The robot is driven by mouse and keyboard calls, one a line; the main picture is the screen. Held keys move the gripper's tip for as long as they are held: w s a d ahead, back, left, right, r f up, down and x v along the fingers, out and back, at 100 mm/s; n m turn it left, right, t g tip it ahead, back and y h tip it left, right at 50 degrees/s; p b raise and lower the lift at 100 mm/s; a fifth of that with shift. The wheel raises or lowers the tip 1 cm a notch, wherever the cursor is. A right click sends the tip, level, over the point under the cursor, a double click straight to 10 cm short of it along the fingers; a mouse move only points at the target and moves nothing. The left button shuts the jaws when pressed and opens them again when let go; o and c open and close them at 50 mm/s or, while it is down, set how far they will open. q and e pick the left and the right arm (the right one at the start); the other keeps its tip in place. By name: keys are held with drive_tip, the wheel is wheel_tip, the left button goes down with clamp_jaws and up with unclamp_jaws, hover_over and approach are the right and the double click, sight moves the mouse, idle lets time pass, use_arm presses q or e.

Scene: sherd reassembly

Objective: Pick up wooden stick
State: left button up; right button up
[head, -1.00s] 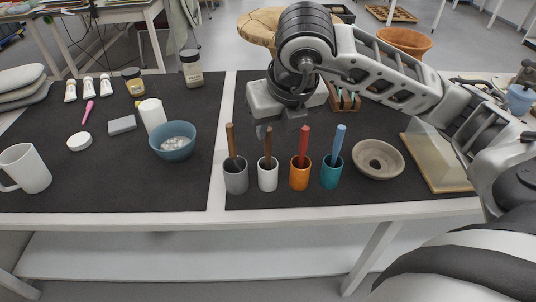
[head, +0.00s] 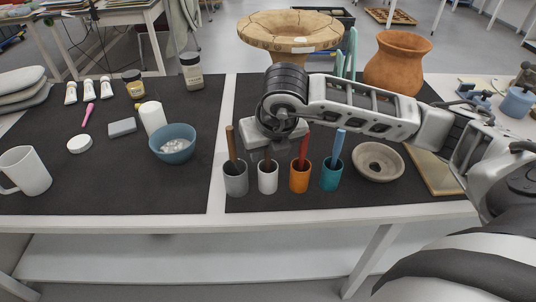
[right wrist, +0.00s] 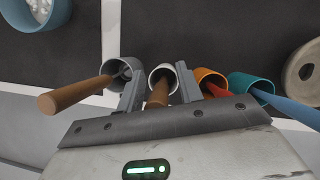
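A brown wooden stick (head: 267,157) stands in the white cup (head: 268,178); the gripper hides its top in the head view. A lighter brown wooden stick (head: 231,142) leans in the grey cup (head: 236,180). My right gripper (head: 271,149) is low over the white cup. In the right wrist view, the right gripper (right wrist: 160,88) is open, with one finger on each side of the stick (right wrist: 158,93) in the white cup (right wrist: 162,71). I cannot tell whether either finger touches it. The other stick (right wrist: 72,96) lies outside the left finger. My left gripper is not in view.
The orange cup (head: 299,178) with a red stick (head: 304,147) and the teal cup (head: 331,176) with a blue stick (head: 338,146) stand close on the right. A grey-brown bowl (head: 379,160) lies beyond them. The mat in front of the cups is clear.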

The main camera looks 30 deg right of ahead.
clamp_jaws()
wheel_tip(320, 180, up, 10)
drive_tip(key=shift+r, duration=0.1)
idle(0.5)
